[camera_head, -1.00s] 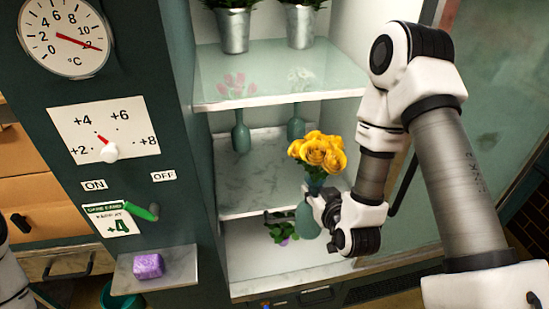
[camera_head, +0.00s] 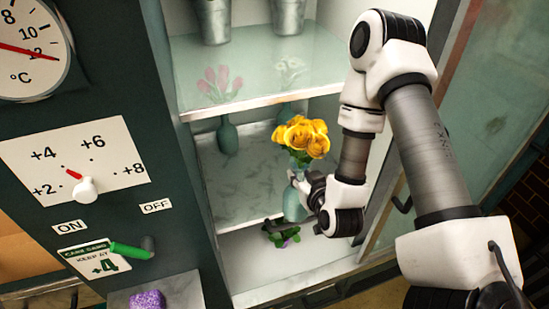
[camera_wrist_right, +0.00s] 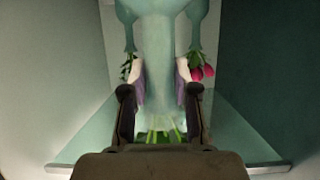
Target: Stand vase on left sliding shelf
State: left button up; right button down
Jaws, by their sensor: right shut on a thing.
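My right gripper (camera_head: 300,193) is shut on a teal vase (camera_head: 294,207) holding yellow roses (camera_head: 302,136). The vase is upright at the open cabinet front. In the head view it overlaps the right part of the middle marble shelf (camera_head: 235,190); I cannot tell whether it touches. The right wrist view shows the held vase (camera_wrist_right: 165,60) between the fingers (camera_wrist_right: 160,115). Two other teal vases stand farther back on that shelf, one with pink tulips (camera_head: 228,138), one with white flowers (camera_head: 284,108), partly seen through the glass shelf. My left gripper is out of view.
A glass shelf (camera_head: 260,75) with metal buckets (camera_head: 213,20) is above. A plant with purple flowers (camera_head: 283,235) lies low, below the held vase. The left cabinet post carries a dial (camera_head: 85,190) and a green lever (camera_head: 130,250). The shelf's left front is clear.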

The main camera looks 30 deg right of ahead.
jog(key=w+b, duration=0.1)
jog(key=w+d+b, duration=0.1)
jog(key=w, duration=0.1)
jog(key=shift+w, duration=0.3)
pick_arm(q)
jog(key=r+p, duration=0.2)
jog(key=p, duration=0.3)
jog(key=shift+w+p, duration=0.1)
jog(key=shift+p, duration=0.25)
pick_arm(e)
jog(key=r+x, duration=0.1)
jog(key=x, duration=1.1)
jog(key=shift+w, duration=0.35)
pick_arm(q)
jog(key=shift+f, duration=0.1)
pick_arm(e)
jog(key=c, duration=1.3)
grip_release()
jog(key=shift+s+f, duration=0.1)
jog(key=shift+f, duration=0.1)
jog(key=o, duration=0.4)
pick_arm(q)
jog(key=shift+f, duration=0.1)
